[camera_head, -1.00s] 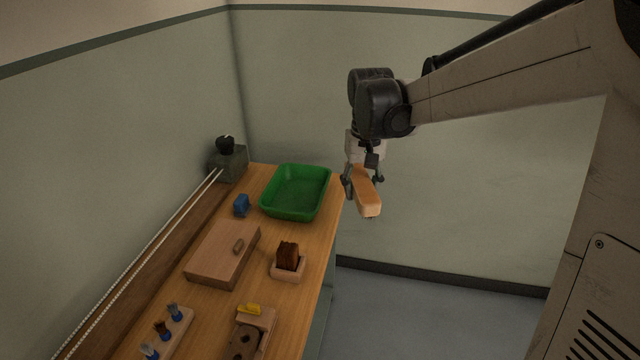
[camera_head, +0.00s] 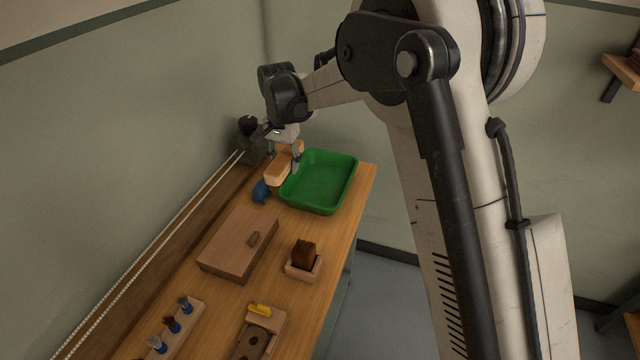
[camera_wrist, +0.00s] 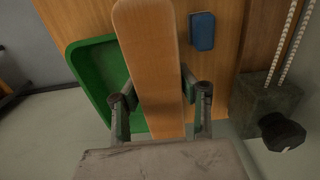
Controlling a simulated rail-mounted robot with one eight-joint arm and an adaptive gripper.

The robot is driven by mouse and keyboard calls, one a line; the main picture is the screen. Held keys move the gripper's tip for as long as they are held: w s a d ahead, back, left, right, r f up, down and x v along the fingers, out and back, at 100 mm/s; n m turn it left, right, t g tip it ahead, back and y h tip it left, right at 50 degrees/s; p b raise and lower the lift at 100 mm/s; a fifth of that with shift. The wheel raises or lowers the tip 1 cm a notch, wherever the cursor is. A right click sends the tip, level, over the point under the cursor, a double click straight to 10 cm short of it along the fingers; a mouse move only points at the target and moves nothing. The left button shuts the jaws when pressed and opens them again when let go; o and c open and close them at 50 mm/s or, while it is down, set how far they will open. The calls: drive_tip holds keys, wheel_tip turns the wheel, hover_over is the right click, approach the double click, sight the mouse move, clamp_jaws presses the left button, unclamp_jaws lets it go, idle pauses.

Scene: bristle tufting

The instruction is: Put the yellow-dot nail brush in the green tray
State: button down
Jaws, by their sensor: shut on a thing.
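My gripper (camera_head: 284,152) is shut on a long, tan wooden block (camera_head: 279,171), which looks like a brush back. In the wrist view the block (camera_wrist: 150,60) runs between the two fingers (camera_wrist: 160,95); its smooth orange-tan face shows no yellow dot, and any bristles are hidden. The green tray (camera_head: 312,207) stands at the far end of the bench and looks empty. In the head view the block is at the tray's left edge; in the wrist view it covers part of the tray (camera_wrist: 75,50). I cannot tell its height above the bench.
A blue object (camera_head: 261,191) sits just left of the tray. Nearer are a wooden lidded box (camera_head: 236,247), a brown bristle bundle in a holder (camera_head: 304,254), a rack of small brushes (camera_head: 170,329) and a yellow piece (camera_head: 260,309). A dark clamp block (camera_head: 248,150) stands behind.

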hover_over(320, 188)
wheel_tip(320, 188, down, 6)
drive_tip(key=shift+w+f, duration=0.1)
drive_tip(key=shift+f, duration=2)
drive_tip(key=shift+f+b, duration=0.2)
drive_tip(key=shift+b, duration=0.1)
drive_tip(key=c, duration=1.2)
unclamp_jaws()
wheel_tip(320, 188, up, 12)
drive_tip(key=shift+r+p, duration=0.2)
drive_tip(key=shift+p, duration=0.25)
